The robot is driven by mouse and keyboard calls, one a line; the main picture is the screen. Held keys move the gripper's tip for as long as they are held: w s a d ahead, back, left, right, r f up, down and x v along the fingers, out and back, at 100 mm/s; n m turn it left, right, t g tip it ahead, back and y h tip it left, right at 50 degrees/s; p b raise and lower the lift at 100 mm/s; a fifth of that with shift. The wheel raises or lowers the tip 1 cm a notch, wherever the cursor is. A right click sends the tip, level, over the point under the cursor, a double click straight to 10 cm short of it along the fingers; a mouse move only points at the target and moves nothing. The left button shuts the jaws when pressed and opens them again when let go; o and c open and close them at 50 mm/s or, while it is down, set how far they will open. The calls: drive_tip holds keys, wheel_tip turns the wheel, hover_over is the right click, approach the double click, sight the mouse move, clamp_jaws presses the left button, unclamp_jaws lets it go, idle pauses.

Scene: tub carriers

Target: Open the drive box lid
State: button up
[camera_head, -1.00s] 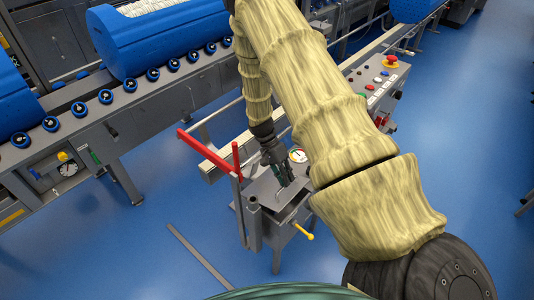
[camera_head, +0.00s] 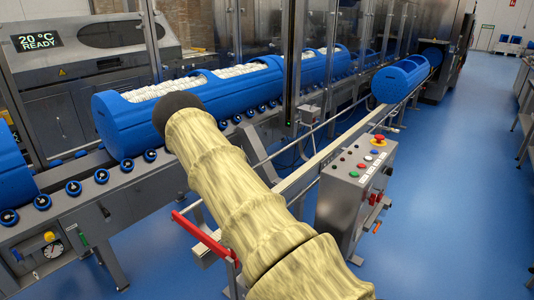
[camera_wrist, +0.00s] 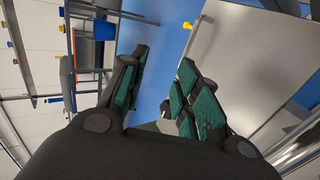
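My gripper (camera_wrist: 164,60) shows in the wrist view with its two green-padded fingers apart and only blue floor visible between them. A large flat grey metal panel (camera_wrist: 262,60) fills the right of that view, close beside the right finger. It seems to be part of the drive box, but I cannot tell whether it is the lid. A small yellow knob (camera_wrist: 217,27) sits at its upper left. I cannot tell whether the finger touches the panel. In the head view the drive box and my gripper are hidden behind my arm or below the frame.
A red bar (camera_head: 203,238) stands left of my arm in the head view. A control box (camera_head: 350,195) with buttons and a red stop knob stands to the right. Blue tubs (camera_head: 130,125) line the roller conveyor behind.

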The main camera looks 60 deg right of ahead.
drive_tip(key=v, duration=1.2)
idle(0.5)
